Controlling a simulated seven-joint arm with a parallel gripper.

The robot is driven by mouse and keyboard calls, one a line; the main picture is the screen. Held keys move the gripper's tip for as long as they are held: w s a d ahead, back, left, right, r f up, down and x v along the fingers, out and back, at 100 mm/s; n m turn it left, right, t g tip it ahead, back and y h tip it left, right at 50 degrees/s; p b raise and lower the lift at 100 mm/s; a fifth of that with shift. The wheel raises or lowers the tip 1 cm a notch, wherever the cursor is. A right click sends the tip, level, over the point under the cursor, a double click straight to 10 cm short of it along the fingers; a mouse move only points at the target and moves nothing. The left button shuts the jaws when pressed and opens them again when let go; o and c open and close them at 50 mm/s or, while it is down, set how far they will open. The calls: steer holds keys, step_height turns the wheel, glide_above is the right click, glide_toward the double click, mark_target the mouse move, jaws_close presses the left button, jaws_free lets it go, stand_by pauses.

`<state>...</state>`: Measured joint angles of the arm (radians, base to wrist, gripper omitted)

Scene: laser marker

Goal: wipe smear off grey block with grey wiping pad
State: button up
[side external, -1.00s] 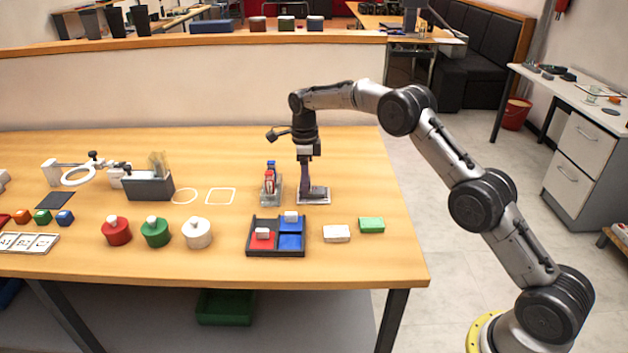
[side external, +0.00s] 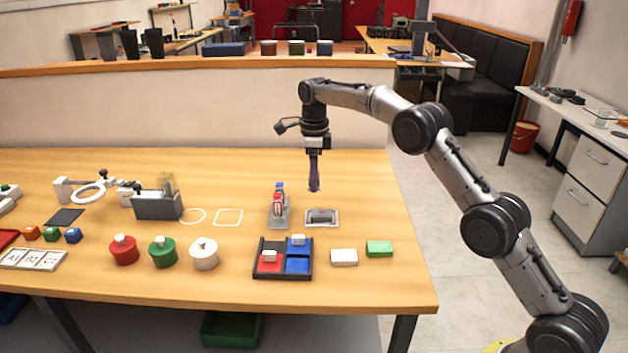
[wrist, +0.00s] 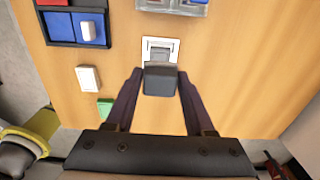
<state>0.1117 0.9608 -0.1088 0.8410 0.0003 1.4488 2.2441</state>
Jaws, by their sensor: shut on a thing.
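My gripper (side external: 314,188) points straight down, raised above the table. In the wrist view its two dark fingers (wrist: 159,82) are shut on a dark grey piece (wrist: 160,84), which looks like the grey wiping pad. In the side view the pad is hard to tell from the fingertips. Below is a pale square plate (side external: 335,223) with a grey block-like piece (side external: 320,215) on it. The plate also shows in the wrist view (wrist: 147,42), just beyond the pad and partly covered by it. I cannot make out a smear on the grey piece.
Left of the plate stands a clear holder (side external: 284,222) with red and blue items. In front are a divided black tray (side external: 258,273), a white block (side external: 344,257) and a green block (side external: 379,248). Table to the right of the plate is clear up to its edge.

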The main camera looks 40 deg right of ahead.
mark_target(314, 213)
steer(key=shift+f, duration=0.15)
stand_by(0.4)
steer(key=shift+f, duration=3.65)
steer(key=shift+s+d+f, duration=0.15)
steer(key=shift+d+f, duration=0.1)
steer(key=shift+s+d+f, duration=0.1)
steer(key=shift+s+d, duration=1.6)
steer(key=shift+s, duration=0.1)
steer(key=shift+w+a, duration=2)
steer(key=shift+r, duration=4.15)
